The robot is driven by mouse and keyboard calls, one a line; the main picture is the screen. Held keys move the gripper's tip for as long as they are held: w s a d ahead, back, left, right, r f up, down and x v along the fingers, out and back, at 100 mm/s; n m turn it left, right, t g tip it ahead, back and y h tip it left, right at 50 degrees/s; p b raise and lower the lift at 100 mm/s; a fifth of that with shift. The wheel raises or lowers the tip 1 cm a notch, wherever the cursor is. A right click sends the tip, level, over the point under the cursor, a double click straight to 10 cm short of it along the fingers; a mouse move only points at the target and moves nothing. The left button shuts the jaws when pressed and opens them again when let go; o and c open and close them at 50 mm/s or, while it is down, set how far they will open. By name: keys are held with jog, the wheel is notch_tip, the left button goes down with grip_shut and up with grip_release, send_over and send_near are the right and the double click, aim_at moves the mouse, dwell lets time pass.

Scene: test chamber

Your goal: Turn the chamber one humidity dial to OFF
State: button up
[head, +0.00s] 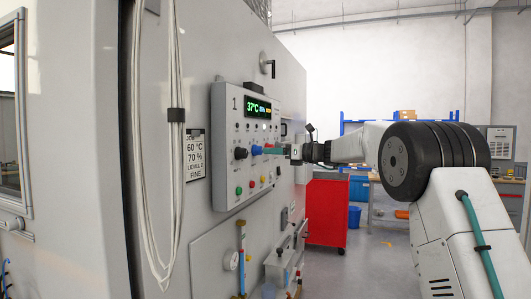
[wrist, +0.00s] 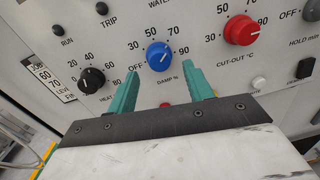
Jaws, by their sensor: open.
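The chamber one panel (head: 228,180) carries a "1" and a lit green display (head: 257,106) reading 37 °C. Its blue dial (wrist: 158,56) is labelled "DAMP %" in the wrist view, with 30, 50, 70 and 90 around it. It also shows as a blue knob (head: 256,150) in the head view.
A black heat dial (wrist: 91,79) sits left of the blue one and a red cut-out dial (wrist: 241,30) right of it. White cables (head: 140,150) hang left of the panel. A red cabinet (head: 327,212) stands behind, with open floor near it.

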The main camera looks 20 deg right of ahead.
aim_at(258, 150)
jog(key=x, duration=0.3)
jog(key=shift+w+a, duration=0.15)
jog(key=shift+a, duration=0.1)
jog(key=shift+c, duration=0.2)
jog(key=c, duration=0.9)
